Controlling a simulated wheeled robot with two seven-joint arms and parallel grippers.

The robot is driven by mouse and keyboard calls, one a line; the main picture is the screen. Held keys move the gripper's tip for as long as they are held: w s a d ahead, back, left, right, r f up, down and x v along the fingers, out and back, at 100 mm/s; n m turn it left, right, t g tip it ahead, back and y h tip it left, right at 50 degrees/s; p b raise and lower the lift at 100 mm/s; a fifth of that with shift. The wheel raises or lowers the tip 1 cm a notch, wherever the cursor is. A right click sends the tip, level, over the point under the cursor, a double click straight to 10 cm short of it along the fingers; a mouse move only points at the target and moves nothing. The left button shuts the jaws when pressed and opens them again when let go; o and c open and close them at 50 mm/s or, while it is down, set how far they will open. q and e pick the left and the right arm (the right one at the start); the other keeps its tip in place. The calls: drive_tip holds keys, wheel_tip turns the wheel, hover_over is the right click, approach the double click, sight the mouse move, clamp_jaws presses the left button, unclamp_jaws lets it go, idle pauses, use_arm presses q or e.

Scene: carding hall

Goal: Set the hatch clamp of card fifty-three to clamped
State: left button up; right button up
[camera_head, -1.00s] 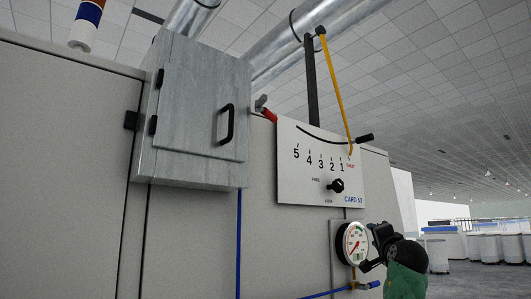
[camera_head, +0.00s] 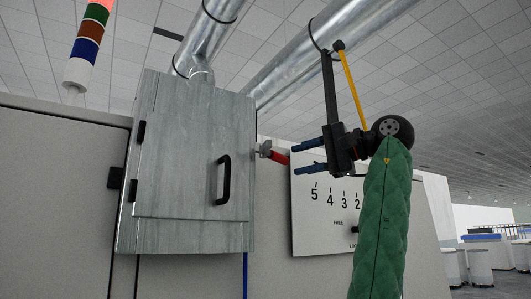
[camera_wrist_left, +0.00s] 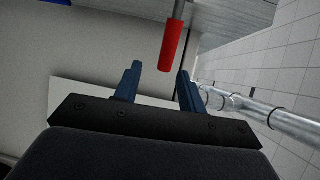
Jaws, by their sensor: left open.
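The clamp has a red-handled lever (camera_head: 278,156) on a metal pivot, at the right edge of the grey metal hatch box (camera_head: 190,150). The handle points right and slightly down. My left gripper (camera_head: 293,158) is open and empty, its blue fingers pointing left at the handle's free end. In the left wrist view the red handle (camera_wrist_left: 171,48) reaches down toward the gap between the fingertips (camera_wrist_left: 160,70), nearer the right finger. I see no grip on it. The white card plate (camera_head: 312,225) is partly hidden behind my arm. My right gripper is out of view.
A black door handle (camera_head: 224,180) sticks out from the hatch box left of the clamp. Silver ducts (camera_head: 320,60) run overhead.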

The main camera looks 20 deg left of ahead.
sight(283, 157)
use_arm(q)
drive_tip(key=a+p, duration=0.1)
drive_tip(key=a, duration=0.1)
drive_tip(key=a+p, duration=0.1)
drive_tip(key=a, duration=0.1)
drive_tip(key=s+a+p, duration=0.1)
drive_tip(key=a+p, duration=0.1)
drive_tip(key=a, duration=0.1)
drive_tip(key=shift+r, duration=0.25)
drive_tip(key=shift+a+f+p, duration=0.25)
drive_tip(key=shift+a+p, duration=0.05)
drive_tip(key=shift+a, duration=0.05)
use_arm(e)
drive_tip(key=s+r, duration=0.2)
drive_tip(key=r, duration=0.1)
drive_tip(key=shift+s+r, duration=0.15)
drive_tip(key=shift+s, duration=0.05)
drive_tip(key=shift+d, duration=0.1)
use_arm(q)
clamp_jaws()
